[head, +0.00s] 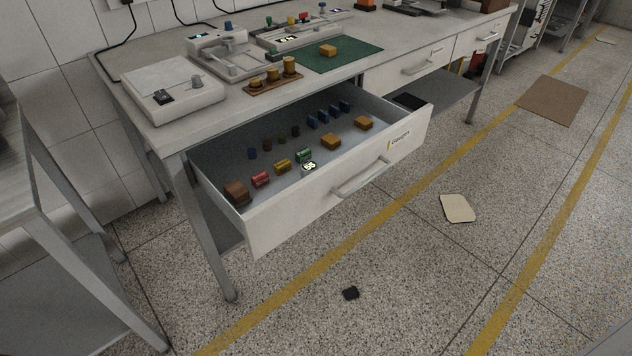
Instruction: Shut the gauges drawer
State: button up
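The gauges drawer (290,218) is pulled far out from under the workbench. It has a white front with a yellow-marked label (399,139) near its upper right and a bar handle (362,179) in the middle. Inside lie several small coloured blocks and cylinders, among them a brown block (236,191), a red one (261,180), a green one (303,155), blue ones (325,117) and orange ones (331,141). My gripper is not in this view.
The workbench (140,108) carries a scale (165,90), other instruments and a green mat (340,55). Two closed drawers (418,66) sit right of the open one. Another table (30,190) stands at left.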

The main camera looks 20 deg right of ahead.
aim_at(278, 211)
jog(key=l+z, duration=0.25)
jog(key=l, duration=0.6)
jog(key=l+z, duration=0.3)
jog(key=l, duration=0.55)
jog(key=i+j, duration=0.35)
